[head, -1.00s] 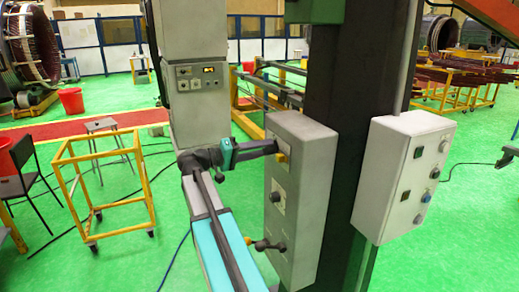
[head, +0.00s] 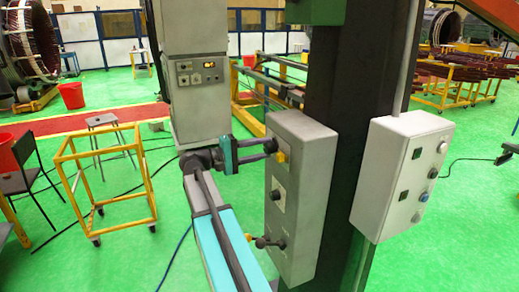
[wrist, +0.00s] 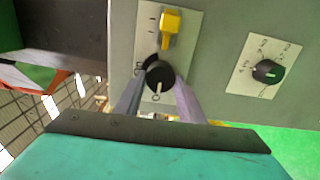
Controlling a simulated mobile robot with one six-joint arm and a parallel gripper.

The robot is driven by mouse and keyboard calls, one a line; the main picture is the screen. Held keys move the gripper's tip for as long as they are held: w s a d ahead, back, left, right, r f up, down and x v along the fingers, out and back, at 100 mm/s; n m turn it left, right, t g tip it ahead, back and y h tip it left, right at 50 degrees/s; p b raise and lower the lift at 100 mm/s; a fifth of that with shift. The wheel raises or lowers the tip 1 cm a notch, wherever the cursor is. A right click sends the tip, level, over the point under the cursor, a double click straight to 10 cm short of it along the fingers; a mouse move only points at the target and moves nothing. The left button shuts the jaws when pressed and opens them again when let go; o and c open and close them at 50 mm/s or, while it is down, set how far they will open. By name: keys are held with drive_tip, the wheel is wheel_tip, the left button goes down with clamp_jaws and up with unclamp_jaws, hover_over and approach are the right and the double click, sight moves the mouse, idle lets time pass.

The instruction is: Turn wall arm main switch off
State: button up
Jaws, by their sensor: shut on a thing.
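The main switch is a black rotary knob (wrist: 160,76) on a white label plate on the grey box. A white mark on the knob appears to point down in the wrist view, towards an "O"-like mark. A yellow piece (wrist: 170,27) sits on the same plate above it; it also shows in the head view (head: 281,156). My gripper (wrist: 160,84) has one finger on each side of the knob and is shut on it. In the head view my gripper (head: 271,148) reaches the box from the left, and its fingers partly hide the knob.
A second black dial (wrist: 267,71) is on the same grey box (head: 308,190). A lever (head: 266,241) sticks out lower down. A white control box (head: 390,180) hangs on the dark column's right. Green floor (head: 120,260) is open at the left.

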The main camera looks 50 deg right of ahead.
drive_tip(key=shift+w+d+r, duration=0.1)
drive_tip(key=shift+r, duration=0.1)
drive_tip(key=o, duration=1.1)
drive_tip(key=shift+d+f, duration=0.1)
drive_tip(key=shift+c, duration=0.2)
drive_tip(key=shift+f, duration=0.1)
drive_tip(key=shift+a, duration=0.2)
drive_tip(key=b+v, duration=0.4)
drive_tip(key=v, duration=0.9)
drive_tip(key=shift+a, duration=0.3)
drive_tip(key=shift+w, duration=0.1)
drive_tip(key=shift+a, duration=0.1)
